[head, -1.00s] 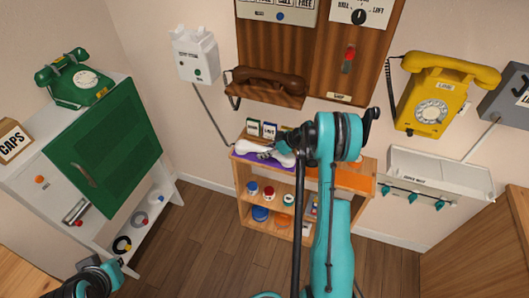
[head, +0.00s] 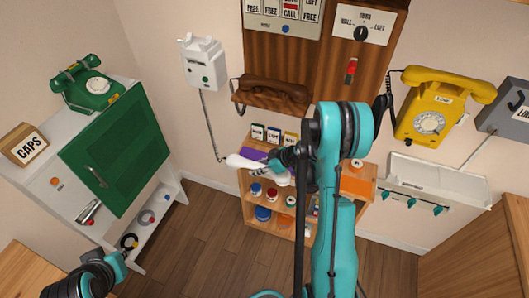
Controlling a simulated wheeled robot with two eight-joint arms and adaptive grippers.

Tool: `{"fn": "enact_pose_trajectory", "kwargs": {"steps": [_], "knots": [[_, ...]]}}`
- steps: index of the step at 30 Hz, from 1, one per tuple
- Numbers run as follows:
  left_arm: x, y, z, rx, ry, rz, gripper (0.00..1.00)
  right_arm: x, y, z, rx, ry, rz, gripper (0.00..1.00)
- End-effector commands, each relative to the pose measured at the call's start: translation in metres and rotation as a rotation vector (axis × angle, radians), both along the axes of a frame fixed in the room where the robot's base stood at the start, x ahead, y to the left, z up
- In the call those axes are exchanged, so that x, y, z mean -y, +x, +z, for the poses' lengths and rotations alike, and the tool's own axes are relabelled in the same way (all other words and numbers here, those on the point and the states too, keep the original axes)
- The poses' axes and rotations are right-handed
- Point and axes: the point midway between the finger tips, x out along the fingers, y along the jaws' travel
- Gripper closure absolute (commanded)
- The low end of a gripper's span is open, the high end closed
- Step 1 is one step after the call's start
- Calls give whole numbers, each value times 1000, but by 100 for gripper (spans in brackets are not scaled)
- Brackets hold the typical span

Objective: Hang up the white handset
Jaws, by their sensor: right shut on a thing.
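The white handset (head: 241,161) is at the front of the small wooden shelf, over the edge of its purple mat (head: 253,152). My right gripper (head: 277,164) is shut on it, and the gripper and my arm hide part of its right side. The white wall phone base (head: 203,64) is up and to the left, with nothing on its cradle that I can see. A grey cord (head: 211,125) runs from the base down to the handset. My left gripper (head: 117,267) is low at the left, far from the handset; its jaws are too small to judge.
A brown handset (head: 273,91) hangs on the wooden panel right of the white base. The wooden shelf (head: 248,204) holds jars. A green phone (head: 88,82) stands on the left cabinet. A yellow phone (head: 431,122) is on the right wall.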

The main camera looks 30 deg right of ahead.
Motion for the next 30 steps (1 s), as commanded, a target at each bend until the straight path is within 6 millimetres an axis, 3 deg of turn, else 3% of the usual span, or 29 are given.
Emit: {"fn": "enact_pose_trajectory", "kwargs": {"steps": [6,10,19,30], "knots": [[0,0,2,0,0,0,100,-40,-34,0,1,0,1,100],[0,0,-12,0,0,0,100,-51,-43,-3,1,1,0,100],[0,0,-15,0,0,0,100,-61,-47,3,-3,-1,-35,100],[0,0,-14,0,0,0,100,-95,-46,49,8,-3,-485,100]]}}
